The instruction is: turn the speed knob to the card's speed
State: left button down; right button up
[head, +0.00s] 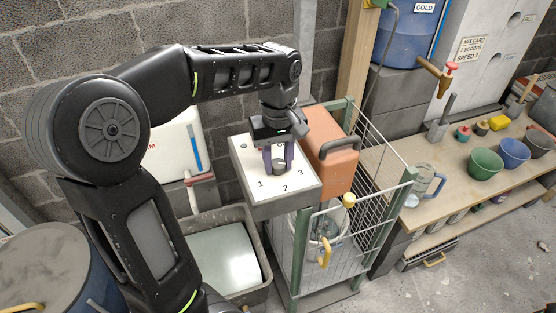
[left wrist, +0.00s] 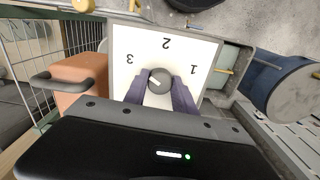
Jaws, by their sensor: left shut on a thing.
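The speed knob (head: 279,169) is a dark round knob on the white top of a grey control box (head: 250,166), printed 1, 2 and 3 around it. My left gripper (head: 278,160) points down over the box, its purple fingers shut on the knob. In the left wrist view the knob (left wrist: 160,80) sits between the fingertips (left wrist: 160,92). A short white mark shows on the knob's left part, seemingly toward the 3 side; its exact setting is hard to tell. The card (head: 469,48) on the grey cabinet reads MIX CARD, 2 SCOOPS, SPEED 3. My right gripper is out of view.
An orange housing with a dark handle (head: 330,150) stands right beside the box. Below it is a green-framed wire cage (head: 375,160) holding a clear bucket. A grey tub (head: 258,290) is at lower left. A bench (head: 430,205) with coloured buckets is at right.

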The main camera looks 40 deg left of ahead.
aim_at(278, 163)
pick_arm(q)
jog(key=c, duration=1)
grip_release()
jog(key=shift+r, duration=0.1)
notch_tip(278, 163, up, 8)
jog(key=shift+f, duration=0.15)
jog(key=shift+f, duration=0.1)
